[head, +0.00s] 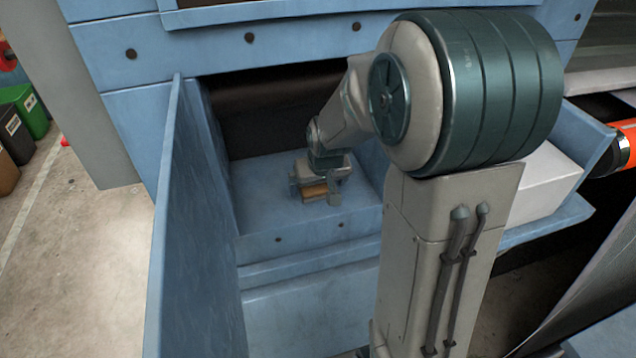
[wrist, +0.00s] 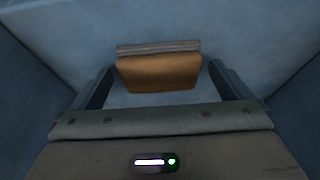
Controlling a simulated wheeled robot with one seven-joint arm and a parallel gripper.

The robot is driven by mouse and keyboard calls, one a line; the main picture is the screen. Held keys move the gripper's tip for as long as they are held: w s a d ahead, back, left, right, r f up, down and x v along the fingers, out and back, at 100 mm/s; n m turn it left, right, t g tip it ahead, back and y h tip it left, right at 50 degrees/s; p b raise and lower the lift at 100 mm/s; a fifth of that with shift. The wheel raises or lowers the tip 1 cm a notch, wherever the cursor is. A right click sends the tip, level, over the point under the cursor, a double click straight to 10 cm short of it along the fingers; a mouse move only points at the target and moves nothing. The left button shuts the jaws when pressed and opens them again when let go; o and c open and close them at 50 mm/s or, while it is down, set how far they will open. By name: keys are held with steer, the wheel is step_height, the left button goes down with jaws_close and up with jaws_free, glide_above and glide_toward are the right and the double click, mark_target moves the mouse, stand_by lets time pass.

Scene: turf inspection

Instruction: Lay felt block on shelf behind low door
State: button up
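The felt block (wrist: 160,74) is an orange-brown block with a grey layer along its far edge. It rests on the blue shelf (head: 262,212) inside the low opening, and its brown part shows in the head view (head: 314,191). The low door (head: 182,230) stands wide open at the left. My gripper (head: 315,194) is inside the opening, low over the shelf. In the wrist view my gripper's fingers (wrist: 160,78) are spread on either side of the block, with a visible gap at each side. The block's underside is hidden.
Blue side walls enclose the shelf, and its rear is dark. An open drawer (head: 578,212) holding a white box (head: 545,183) juts out at the right, behind my arm. Green and dark bins (head: 28,110) stand at far left; the floor (head: 85,260) before them is clear.

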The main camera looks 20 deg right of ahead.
steer(key=shift+r, duration=0.15)
steer(key=shift+r, duration=0.2)
steer(key=v, duration=1.1)
steer(key=s+a+f+g, duration=0.1)
steer(key=s+a+f, duration=0.1)
steer(key=s, duration=1.5)
steer(key=shift+f, duration=0.1)
steer(key=shift+c, duration=0.4)
